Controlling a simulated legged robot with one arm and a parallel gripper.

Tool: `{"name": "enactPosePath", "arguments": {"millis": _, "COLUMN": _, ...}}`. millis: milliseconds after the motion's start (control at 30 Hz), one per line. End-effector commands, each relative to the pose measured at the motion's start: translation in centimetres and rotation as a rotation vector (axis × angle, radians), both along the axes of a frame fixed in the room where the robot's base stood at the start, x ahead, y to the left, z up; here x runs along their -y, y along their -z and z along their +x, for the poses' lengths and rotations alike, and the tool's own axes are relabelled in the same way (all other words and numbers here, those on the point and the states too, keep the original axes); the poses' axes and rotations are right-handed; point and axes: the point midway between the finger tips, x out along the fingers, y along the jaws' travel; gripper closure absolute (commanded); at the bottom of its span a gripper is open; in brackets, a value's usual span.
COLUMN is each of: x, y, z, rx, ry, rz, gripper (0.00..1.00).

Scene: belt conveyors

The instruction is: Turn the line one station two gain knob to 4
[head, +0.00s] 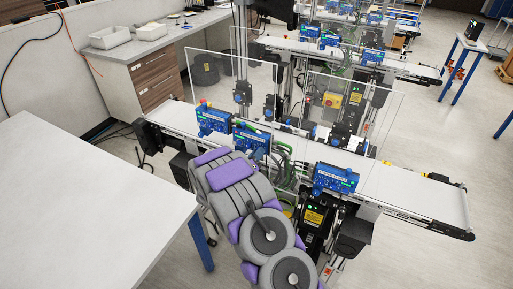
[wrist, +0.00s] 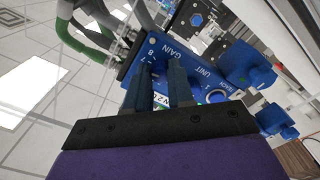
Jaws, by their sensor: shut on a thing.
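My gripper (wrist: 164,80) is in the wrist view, with both dark blue fingers reaching onto a blue control panel (wrist: 196,84) marked GAIN and UNIT. The fingers are shut on the gain knob, which is mostly hidden between and behind them. The scale digits beside it are only partly visible, and the knob's setting cannot be read. In the head view, my purple and grey arm reaches the middle blue station box (head: 251,137) on the near conveyor. The fingertips are hidden there.
Another blue box (head: 213,120) stands close on the left and one (head: 335,178) farther right along the near conveyor belt (head: 415,195). Clear upright panels (head: 355,110) rise behind. A white table (head: 80,200) fills the left foreground. Open floor lies at the right.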

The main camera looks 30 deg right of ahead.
Motion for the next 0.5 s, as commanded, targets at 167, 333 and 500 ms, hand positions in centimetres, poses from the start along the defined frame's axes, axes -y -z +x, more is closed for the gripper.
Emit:
{"name": "enactPosePath", "arguments": {"millis": 167, "x": -0.24, "y": -0.33, "z": 0.24, "rx": -0.058, "ry": -0.006, "rz": -0.048, "gripper": 1.00}}
{"name": "enactPosePath", "arguments": {"millis": 333, "x": -0.28, "y": -0.30, "z": 0.34, "rx": -0.087, "ry": -0.008, "rz": -0.072, "gripper": 1.00}}
{"name": "enactPosePath", "arguments": {"millis": 500, "x": -0.31, "y": -0.26, "z": 0.39, "rx": -0.096, "ry": -0.009, "rz": -0.082, "gripper": 1.00}}
